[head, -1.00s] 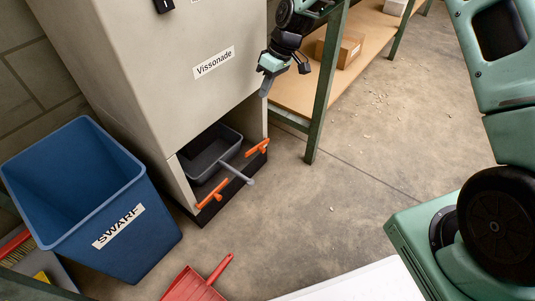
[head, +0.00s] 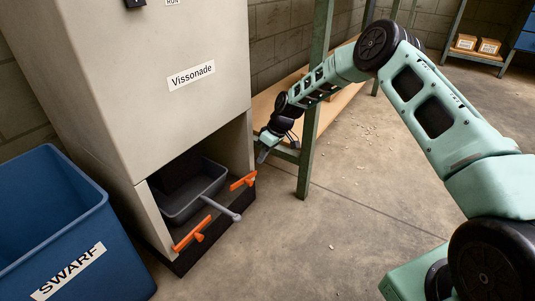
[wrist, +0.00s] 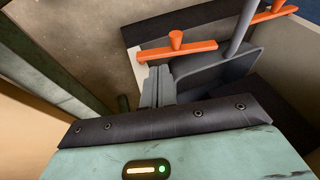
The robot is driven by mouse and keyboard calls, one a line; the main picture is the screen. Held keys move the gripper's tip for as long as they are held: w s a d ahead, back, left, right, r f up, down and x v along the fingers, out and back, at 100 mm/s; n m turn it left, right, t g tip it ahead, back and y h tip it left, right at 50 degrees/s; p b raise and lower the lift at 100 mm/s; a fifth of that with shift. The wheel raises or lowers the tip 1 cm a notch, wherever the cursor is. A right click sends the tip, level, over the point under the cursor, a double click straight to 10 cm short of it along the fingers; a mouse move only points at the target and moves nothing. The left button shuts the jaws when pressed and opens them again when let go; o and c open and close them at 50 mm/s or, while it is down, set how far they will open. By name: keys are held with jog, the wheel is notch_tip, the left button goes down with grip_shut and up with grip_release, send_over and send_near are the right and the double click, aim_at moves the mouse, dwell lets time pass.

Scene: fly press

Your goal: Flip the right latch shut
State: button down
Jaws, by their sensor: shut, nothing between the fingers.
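The right latch (head: 243,181) is an orange bar on the black base at the right end of the cabinet's open bay. In the wrist view the right latch (wrist: 190,48) has an upright orange knob and lies just beyond my fingers. My gripper (head: 262,157) is just outside the bay's right wall, above and behind the latch. In the wrist view my gripper (wrist: 157,76) is shut and empty, its grey fingers close to the bar's underside in the picture. I cannot tell whether they touch. The left latch (head: 192,234) is a similar orange bar.
A grey tray (head: 178,212) sits in the bay, its handle (head: 222,209) sticking out between the latches. A green bench post (head: 314,120) stands right of my gripper. A blue swarf bin (head: 60,210) stands left of the cabinet (head: 120,75).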

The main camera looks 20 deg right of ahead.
jog(key=b, duration=0.3)
send_over(252, 177)
jog(key=s+d, duration=0.1)
jog(key=s, duration=0.2)
notch_tip(252, 177, down, 4)
jog(key=shift+s+a+f, duration=0.2)
jog(key=shift+a+f, duration=0.2)
jog(key=shift+f, duration=0.1)
jog(key=a+h+p, duration=0.1)
jog(key=p, duration=0.3)
jog(key=shift+s+f, duration=0.35)
jog(key=shift+a+f+t, duration=0.1)
jog(key=shift+f+t, duration=0.2)
jog(key=shift+f, duration=0.2)
